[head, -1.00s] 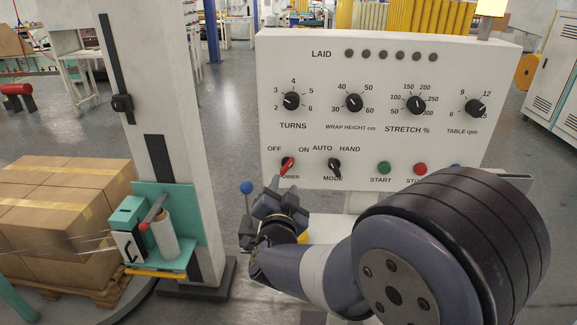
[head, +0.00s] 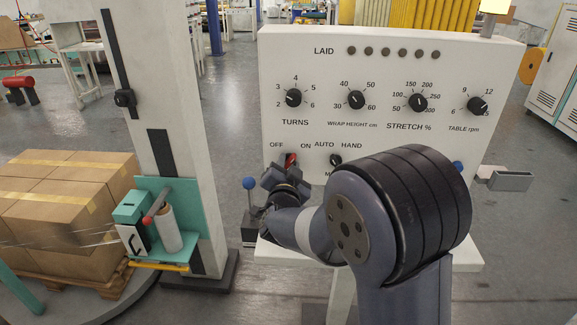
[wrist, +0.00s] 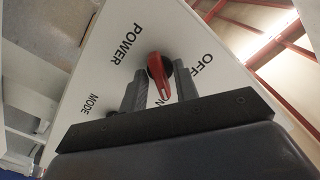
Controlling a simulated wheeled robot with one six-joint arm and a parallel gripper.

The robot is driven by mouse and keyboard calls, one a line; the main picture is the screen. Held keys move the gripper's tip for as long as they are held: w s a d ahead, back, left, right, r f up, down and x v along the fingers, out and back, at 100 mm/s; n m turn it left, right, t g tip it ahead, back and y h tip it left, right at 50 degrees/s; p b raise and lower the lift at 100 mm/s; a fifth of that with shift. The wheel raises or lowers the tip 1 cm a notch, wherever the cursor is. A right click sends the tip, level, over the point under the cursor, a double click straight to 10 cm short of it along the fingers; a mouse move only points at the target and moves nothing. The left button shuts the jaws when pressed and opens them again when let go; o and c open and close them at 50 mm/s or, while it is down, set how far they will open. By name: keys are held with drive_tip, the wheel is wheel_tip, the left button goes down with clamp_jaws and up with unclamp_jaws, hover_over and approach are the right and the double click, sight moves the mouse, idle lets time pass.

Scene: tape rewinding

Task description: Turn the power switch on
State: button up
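The power switch is a red knob (head: 291,159) at the panel's lower left, under the OFF and ON labels. In the wrist view the red knob (wrist: 158,72) shows between and just beyond my fingertips, and its light-marked end seems to point toward the ON label. My gripper (head: 283,176) is at the knob's lower side in the head view. The wrist view shows my gripper (wrist: 157,88) open, one finger on each side of the knob with a gap. Whether a finger touches it I cannot tell. The ON label is partly hidden by a finger.
The white control panel (head: 400,62) carries several black dials above. The black MODE knob (head: 335,160) is just right of the switch. A blue-topped lever (head: 249,184) stands left of my gripper. The wrapper mast (head: 170,70) and stacked cartons (head: 65,195) are farther left.

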drive_tip(key=shift+c, duration=1.4)
drive_tip(key=shift+f, duration=0.1)
drive_tip(key=shift+f+b, duration=0.1)
drive_tip(key=shift+b, duration=0.45)
drive_tip(key=shift+f+m+b, duration=0.1)
drive_tip(key=shift+m+b, duration=0.6)
drive_tip(key=shift+b, duration=0.25)
drive_tip(key=shift+r+m+b, duration=0.2)
drive_tip(key=shift+m+b, duration=0.3)
drive_tip(key=shift+b, duration=0.05)
drive_tip(key=o, duration=0.6)
